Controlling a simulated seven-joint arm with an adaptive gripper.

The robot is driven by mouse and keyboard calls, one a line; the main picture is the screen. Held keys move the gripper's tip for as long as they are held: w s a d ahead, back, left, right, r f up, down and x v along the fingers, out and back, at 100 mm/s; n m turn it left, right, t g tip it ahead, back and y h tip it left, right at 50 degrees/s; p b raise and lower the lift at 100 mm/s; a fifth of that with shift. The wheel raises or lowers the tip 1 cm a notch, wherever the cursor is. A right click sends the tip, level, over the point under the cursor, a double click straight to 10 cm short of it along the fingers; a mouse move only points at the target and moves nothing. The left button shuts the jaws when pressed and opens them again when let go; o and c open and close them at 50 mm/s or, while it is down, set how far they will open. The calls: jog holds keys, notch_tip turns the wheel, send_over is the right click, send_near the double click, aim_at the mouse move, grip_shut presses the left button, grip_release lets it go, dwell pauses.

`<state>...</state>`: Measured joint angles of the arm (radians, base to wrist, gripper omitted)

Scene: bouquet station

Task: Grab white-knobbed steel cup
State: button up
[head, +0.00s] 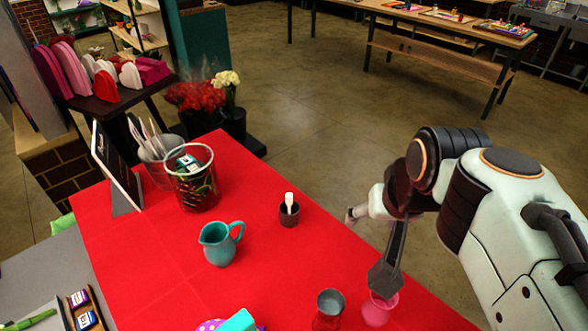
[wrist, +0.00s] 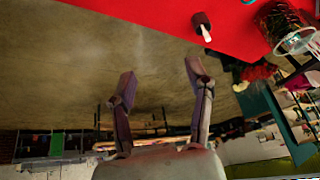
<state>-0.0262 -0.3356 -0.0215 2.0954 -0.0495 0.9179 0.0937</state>
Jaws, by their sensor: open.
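A small dark cup (head: 289,217) with a white knob-like piece (head: 290,199) sticking up from it stands on the red table. The cup also shows at the top of the wrist view (wrist: 200,18), its white piece towards the gripper. My gripper (head: 366,248) is open and empty, right of the cup near the table's right edge and apart from it. In the wrist view both fingers (wrist: 161,78) are spread, with only floor between them. I cannot tell if the dark cup is steel.
A pink cup (head: 377,311) and a grey-red cup (head: 328,311) stand at the front. A teal pitcher (head: 218,245) stands left of the dark cup. A wire basket (head: 191,180) and a dark sign (head: 117,170) stand further left. Red table (head: 150,260) around the dark cup is clear.

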jog(key=w+a+r+t, duration=0.1)
jog(key=w+a+r, duration=0.1)
jog(key=w, duration=1.1)
send_over(289, 196)
jog(key=d, duration=0.4)
notch_tip(289, 196, down, 13)
jog(key=a+f, duration=0.1)
jog(key=f, duration=0.2)
jog(key=s+a+f+n+g, duration=0.1)
jog(key=f, duration=0.3)
jog(key=a+f+g, duration=0.1)
jog(key=f, duration=0.3)
jog(key=shift+s+a, duration=0.4)
jog(key=x, duration=0.6)
jog(key=shift+r, duration=0.1)
grip_shut()
